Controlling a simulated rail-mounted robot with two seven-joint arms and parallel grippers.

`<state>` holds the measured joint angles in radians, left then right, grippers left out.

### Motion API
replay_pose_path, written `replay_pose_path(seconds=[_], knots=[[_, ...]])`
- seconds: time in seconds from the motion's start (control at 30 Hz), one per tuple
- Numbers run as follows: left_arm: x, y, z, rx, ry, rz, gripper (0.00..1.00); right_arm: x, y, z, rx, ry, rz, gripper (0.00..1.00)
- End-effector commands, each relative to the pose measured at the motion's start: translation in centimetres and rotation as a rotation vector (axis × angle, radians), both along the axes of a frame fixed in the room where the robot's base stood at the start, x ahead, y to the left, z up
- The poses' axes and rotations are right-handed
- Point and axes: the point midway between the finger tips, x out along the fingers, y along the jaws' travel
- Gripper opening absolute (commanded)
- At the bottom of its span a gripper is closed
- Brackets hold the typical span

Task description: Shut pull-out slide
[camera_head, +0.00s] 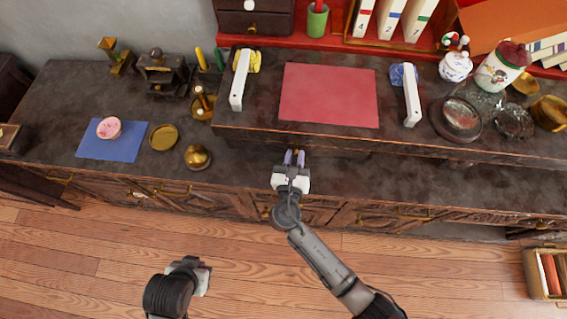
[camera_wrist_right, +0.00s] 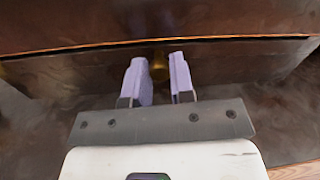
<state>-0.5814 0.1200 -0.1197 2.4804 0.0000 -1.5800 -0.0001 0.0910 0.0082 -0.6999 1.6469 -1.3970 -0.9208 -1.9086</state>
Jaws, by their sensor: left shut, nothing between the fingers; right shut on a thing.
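The dark wooden front of the pull-out slide (camera_wrist_right: 70,75) lies under the edge of the raised shelf in the right wrist view. A small brass knob (camera_wrist_right: 158,66) on it sits between the two lilac fingers. My right gripper (camera_head: 294,157) is shut on this knob, at the middle of the shelf's front edge; it also shows in the right wrist view (camera_wrist_right: 158,76). In the head view the slide is mostly hidden under the shelf, and how far out it stands is hard to tell. My left gripper (camera_head: 200,275) is empty, low over the floor; its fingertips are barely visible.
The raised shelf (camera_head: 255,120) bears a red mat (camera_head: 330,95), two white handle-like bars and glassware. On the lower counter left are a blue cloth (camera_head: 95,147) with a pink bowl (camera_head: 109,128), a brass dish (camera_head: 164,137) and a brass pot (camera_head: 197,157). The counter right of my gripper is clear.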

Motion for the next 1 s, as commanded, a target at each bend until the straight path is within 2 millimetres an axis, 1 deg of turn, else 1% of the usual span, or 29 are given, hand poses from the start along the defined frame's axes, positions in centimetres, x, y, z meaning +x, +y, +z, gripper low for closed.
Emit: replay_pose_path(seconds=[0.03, 0.23, 0.27, 0.5, 0.8, 0.87, 0.97, 1.0], knots=[[0.0, 0.0, 0.2, 0.000, -0.001, 0.000, 0.00, 0.3, -0.2, 0.0, 0.000, 0.001, -0.002, 0.00], [0.0, 0.0, 0.0, 0.000, 0.000, 0.000, 0.00, 0.3, -0.2, -0.1, 0.001, 0.001, -0.001, 0.00], [0.0, 0.0, 0.0, 0.000, -0.001, 0.000, 0.00, 0.3, -0.2, -0.1, 0.001, 0.001, -0.001, 0.25], [0.1, 0.0, 0.0, 0.000, -0.002, 0.000, 0.00, 0.3, -0.1, 0.0, 0.001, 0.000, 0.000, 0.48], [0.1, 0.0, 0.1, 0.000, -0.002, 0.000, 0.00, 0.0, 0.0, 0.0, 0.002, 0.000, 0.001, 0.48], [0.1, 0.0, 0.3, 0.000, -0.002, 0.000, 0.00, -0.5, 0.1, 0.0, 0.001, 0.001, 0.002, 0.48], [0.1, 0.0, 0.7, 0.000, -0.002, 0.000, 0.00, -1.7, 0.4, 0.1, 0.001, 0.001, 0.003, 0.48], [0.1, 0.0, 0.9, 0.000, -0.002, 0.000, 0.00, -2.4, 0.5, 0.1, 0.002, 0.003, 0.002, 0.48]])
